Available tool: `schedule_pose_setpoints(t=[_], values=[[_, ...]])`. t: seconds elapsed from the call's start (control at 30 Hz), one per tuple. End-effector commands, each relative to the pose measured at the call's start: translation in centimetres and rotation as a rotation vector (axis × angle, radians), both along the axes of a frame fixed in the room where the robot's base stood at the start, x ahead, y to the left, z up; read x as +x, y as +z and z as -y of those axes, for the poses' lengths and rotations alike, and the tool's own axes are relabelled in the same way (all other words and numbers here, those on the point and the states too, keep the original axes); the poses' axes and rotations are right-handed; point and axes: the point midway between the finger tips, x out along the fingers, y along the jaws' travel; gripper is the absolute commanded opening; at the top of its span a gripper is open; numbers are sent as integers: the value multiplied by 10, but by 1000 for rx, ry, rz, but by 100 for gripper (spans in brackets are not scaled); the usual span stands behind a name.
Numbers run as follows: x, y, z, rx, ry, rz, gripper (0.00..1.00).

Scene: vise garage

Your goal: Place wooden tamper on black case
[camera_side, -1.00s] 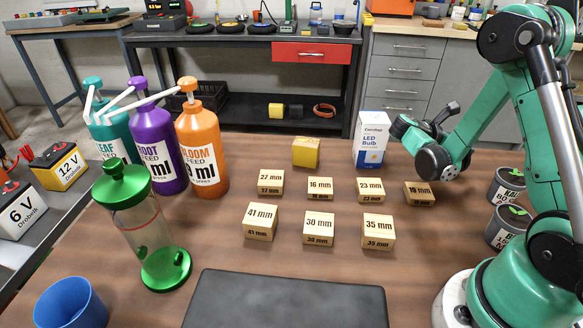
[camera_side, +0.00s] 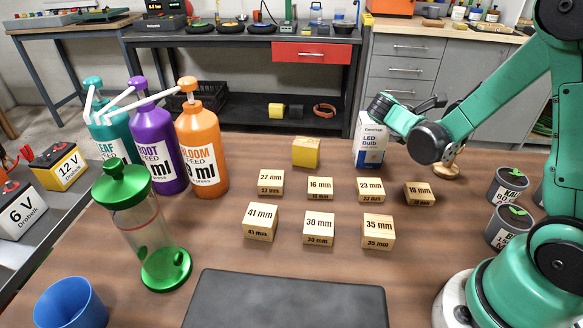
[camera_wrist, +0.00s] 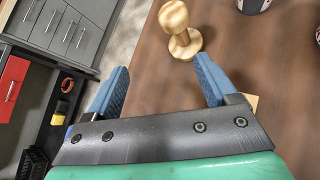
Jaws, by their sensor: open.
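The wooden tamper (camera_wrist: 181,32), light wood with a round knob and a flat round base, stands on the table in the wrist view. In the side view the tamper (camera_side: 449,168) shows at the right, partly hidden behind my arm. My gripper (camera_wrist: 160,78) is open and empty, with its two blue fingers apart and the tamper beyond them, nearer the right finger. In the side view my gripper (camera_side: 430,104) is above the table, up and left of the tamper. The black case (camera_side: 290,302) lies flat at the front of the table, cut off by the lower picture edge.
The LED bulb box (camera_side: 372,143) stands close to my gripper. Several numbered wooden blocks (camera_side: 318,229) lie between the tamper and the case. Grey cans (camera_side: 508,186) stand to the right. Pump bottles (camera_side: 202,150) and a green-lidded jar (camera_side: 140,225) stand left.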

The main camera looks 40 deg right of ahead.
Motion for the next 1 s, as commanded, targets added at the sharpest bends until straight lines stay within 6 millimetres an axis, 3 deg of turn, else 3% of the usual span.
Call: schedule_pose_setpoints(t=[0.1, 0.27, 0.5, 0.6, 0.77, 1.0], values=[[12, 11, -31, 153, -20, 281, 79], [20, 22, -76, 385, -119, 609, 79], [13, 41, -158, 847, -461, 1043, 79], [8, 47, -181, 989, -606, 1133, 79], [4, 52, -198, 1106, -743, 1194, 85], [3, 53, -201, 1121, -766, 1202, 85]])
